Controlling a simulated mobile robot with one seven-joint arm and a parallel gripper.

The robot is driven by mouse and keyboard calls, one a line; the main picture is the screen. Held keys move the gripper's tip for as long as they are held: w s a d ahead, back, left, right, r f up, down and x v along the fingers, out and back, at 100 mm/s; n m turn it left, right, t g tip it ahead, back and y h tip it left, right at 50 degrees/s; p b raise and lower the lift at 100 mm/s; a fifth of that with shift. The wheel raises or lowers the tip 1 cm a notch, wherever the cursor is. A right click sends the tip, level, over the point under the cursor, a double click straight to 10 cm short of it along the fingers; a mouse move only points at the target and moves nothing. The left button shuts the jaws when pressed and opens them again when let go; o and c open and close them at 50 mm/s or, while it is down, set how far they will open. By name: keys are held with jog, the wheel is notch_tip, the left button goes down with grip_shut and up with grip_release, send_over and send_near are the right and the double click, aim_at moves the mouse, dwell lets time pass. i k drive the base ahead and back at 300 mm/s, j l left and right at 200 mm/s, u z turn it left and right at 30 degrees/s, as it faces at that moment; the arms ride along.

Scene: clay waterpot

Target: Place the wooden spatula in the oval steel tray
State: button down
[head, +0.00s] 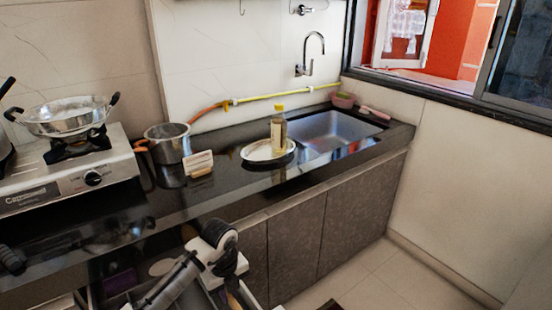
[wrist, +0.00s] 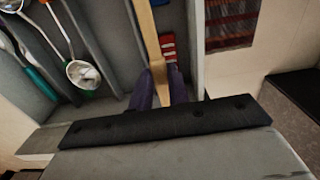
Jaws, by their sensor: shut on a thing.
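The wooden spatula shows as a long pale wooden strip (wrist: 147,35) in the wrist view, running up out of the frame. My gripper (wrist: 160,88) is shut on it, with a dark finger on each side. In the head view my gripper (head: 230,278) is low in the middle, over the open drawer, and a bit of the spatula (head: 233,299) shows below it. The oval steel tray (head: 252,155) lies on the black counter left of the sink, away from my gripper. A bottle with a yellow cap (head: 279,132) stands on the tray.
The open drawer (wrist: 94,40) holds several utensils, including a steel ladle (wrist: 82,73) and a red-handled item (wrist: 169,48). On the counter are a steel pot (head: 168,145), a small sign (head: 199,162), the sink (head: 335,132) and a stove (head: 75,165) with a pan (head: 68,117).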

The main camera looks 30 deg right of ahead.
aim_at(269, 151)
jog(key=k+l, duration=0.1)
jog(key=l, duration=0.95)
jog(key=k+l, duration=0.15)
jog(key=l, duration=0.85)
jog(key=k+l, duration=0.15)
jog(key=l, duration=0.35)
